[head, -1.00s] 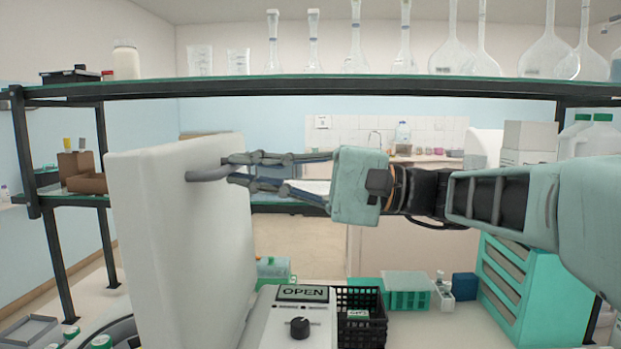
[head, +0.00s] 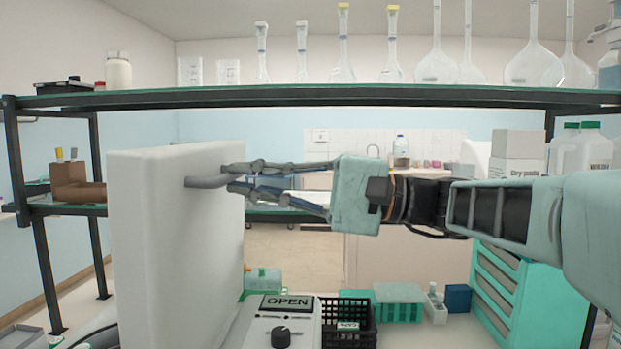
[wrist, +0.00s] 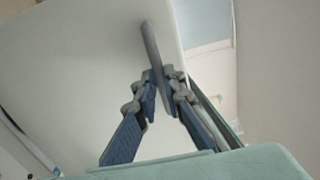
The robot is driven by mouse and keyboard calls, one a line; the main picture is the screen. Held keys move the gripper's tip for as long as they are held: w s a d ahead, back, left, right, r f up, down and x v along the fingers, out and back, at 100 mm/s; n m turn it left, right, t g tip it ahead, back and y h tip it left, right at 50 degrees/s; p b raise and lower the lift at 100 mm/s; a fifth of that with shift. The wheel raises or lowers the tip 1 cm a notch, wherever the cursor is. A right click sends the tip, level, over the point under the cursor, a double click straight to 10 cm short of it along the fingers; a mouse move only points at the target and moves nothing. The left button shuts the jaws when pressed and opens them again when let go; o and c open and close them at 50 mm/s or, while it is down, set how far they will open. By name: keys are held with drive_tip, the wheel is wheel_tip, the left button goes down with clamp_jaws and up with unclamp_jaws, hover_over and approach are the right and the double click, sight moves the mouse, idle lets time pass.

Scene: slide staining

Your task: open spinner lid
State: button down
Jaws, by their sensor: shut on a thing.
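The white spinner lid (head: 165,255) stands raised, close to upright, at the left of the head view. It also fills much of the wrist view (wrist: 75,70). A grey bar handle (head: 206,182) sticks out from its face. My gripper (head: 228,174) is shut on the handle, with its fingers reaching left from the wrist. In the wrist view the fingertips (wrist: 160,75) pinch the handle (wrist: 150,42) from both sides. The spinner body (head: 262,330) shows below the lid with a dark knob and a display reading OPEN. The bowl is mostly hidden behind the lid.
A shelf (head: 330,97) with flasks runs across above the lid and my arm. A black basket (head: 348,320), a green rack (head: 398,310) and a teal drawer cabinet (head: 515,295) stand right of the spinner. Open air lies between my arm and the bench.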

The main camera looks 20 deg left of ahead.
drive_tip(key=c, duration=2)
unclamp_jaws()
drive_tip(key=shift+s+a+f, duration=0.1)
drive_tip(key=shift+a+f, duration=0.1)
drive_tip(key=shift+f, duration=0.15)
drive_tip(key=shift+r, duration=0.1)
drive_tip(key=shift+d, duration=0.1)
drive_tip(key=v, duration=1.2)
drive_tip(key=shift+r, duration=0.1)
